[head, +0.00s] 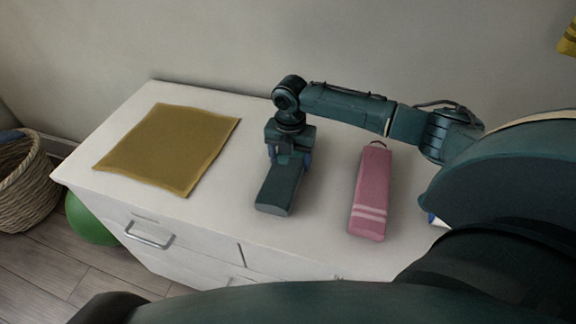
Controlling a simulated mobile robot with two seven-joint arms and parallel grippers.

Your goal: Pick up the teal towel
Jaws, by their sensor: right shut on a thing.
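The teal towel (279,192) is a dark, folded oblong on the white cabinet top, near its middle. My right gripper (288,158) points down over the far end of the towel and is shut on it. The fingers and that end of the towel are partly hidden by the gripper body. I cannot tell whether the towel touches the cabinet top or is slightly above it. My left gripper is not in view.
A pink striped folded towel (371,195) lies to the right of the teal one. A flat mustard cloth (168,148) lies at the left of the white cabinet (225,225). A wicker basket (28,185) and a green ball (90,218) are on the floor at left. A wall stands behind.

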